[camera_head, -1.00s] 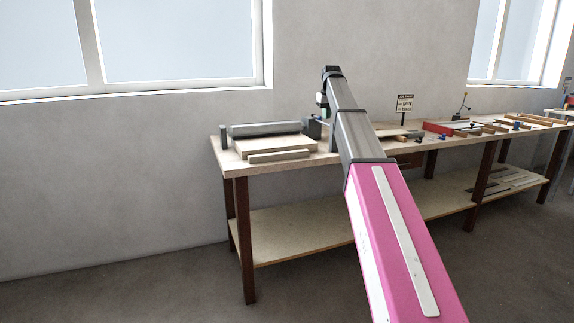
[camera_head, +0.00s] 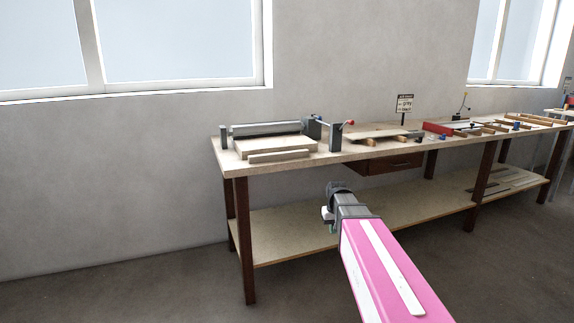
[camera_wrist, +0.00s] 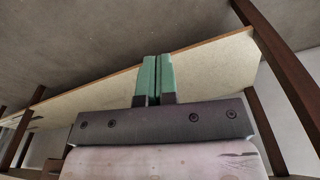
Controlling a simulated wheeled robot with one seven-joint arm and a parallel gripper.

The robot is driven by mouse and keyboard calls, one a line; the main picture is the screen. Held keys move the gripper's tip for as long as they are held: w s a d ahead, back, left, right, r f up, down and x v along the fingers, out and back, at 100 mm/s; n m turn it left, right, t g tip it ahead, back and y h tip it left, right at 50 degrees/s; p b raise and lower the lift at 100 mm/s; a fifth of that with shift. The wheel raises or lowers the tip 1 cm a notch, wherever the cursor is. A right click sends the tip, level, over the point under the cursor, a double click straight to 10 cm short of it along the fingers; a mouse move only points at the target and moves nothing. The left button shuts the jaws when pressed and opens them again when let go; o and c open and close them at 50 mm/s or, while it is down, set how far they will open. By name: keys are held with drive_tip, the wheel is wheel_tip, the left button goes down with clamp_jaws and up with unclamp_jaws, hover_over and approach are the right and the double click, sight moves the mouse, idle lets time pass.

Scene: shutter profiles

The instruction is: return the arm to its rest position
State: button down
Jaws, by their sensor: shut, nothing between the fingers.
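My arm, pink with a white strip, reaches in from the bottom right of the head view. Its dark wrist shows in front of the workbench (camera_head: 226,171), below the level of the bench top. My gripper (camera_wrist: 154,62) shows in the wrist view with its two green fingers side by side and only a thin line between them. It is shut and holds nothing. In the head view the fingers are mostly hidden by the wrist. Behind the fingers in the wrist view lies the bench's lower shelf (camera_wrist: 215,65).
On the bench stand a grey roller or profile (camera_head: 265,128), a clamp with a red knob (camera_head: 349,123), a small sign (camera_head: 404,104) and several bars and tools. The lower shelf (camera_head: 290,228) is bare near my wrist. Dark legs (camera_head: 244,240) carry the bench. The floor at left is clear.

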drive_tip(key=s+f, duration=0.5)
drive_tip(key=s, duration=0.4)
drive_tip(key=s+f+m+g, duration=0.1)
drive_tip(key=s+f, duration=0.5)
drive_tip(key=s, duration=0.3)
drive_tip(key=shift+d, duration=0.2)
